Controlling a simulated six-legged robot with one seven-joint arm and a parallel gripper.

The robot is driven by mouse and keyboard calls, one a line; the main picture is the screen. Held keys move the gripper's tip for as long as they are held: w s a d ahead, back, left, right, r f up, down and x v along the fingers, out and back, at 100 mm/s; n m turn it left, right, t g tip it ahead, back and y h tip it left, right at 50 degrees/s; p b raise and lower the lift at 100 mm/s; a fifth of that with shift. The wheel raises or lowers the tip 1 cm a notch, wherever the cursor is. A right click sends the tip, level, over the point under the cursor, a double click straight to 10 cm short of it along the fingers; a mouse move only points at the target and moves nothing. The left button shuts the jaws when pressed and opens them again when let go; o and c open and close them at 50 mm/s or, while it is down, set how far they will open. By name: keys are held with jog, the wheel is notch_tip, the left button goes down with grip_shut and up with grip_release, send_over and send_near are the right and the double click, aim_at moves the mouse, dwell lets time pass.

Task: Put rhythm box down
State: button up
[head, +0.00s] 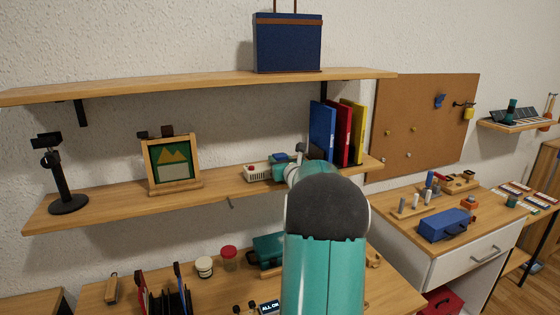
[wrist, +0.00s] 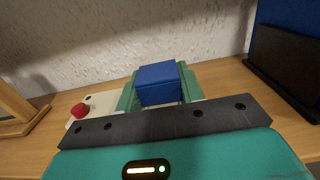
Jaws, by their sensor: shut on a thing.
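The rhythm box, a cream box (head: 257,172) with a red knob, is at the middle shelf (head: 222,190), left of the folders. In the wrist view its cream top (wrist: 92,103) and red knob show to the left. A blue block (wrist: 158,83) stands up from the middle of the box, between the green fingers. My gripper (wrist: 157,88) is shut on this block; in the head view my gripper (head: 283,165) reaches it from the front. My arm and gripper hide the right part of the box. I cannot tell whether its underside touches the shelf.
Blue, red and yellow folders (head: 337,133) stand close on the right. A framed picture (head: 174,165) stands to the left, with free shelf between it and the box. An upper shelf (head: 190,85) is overhead. A desk (head: 215,290) with several objects lies below.

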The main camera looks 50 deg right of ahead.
jog(key=o, duration=1.1)
jog(key=shift+f, duration=0.1)
jog(key=shift+o, duration=0.2)
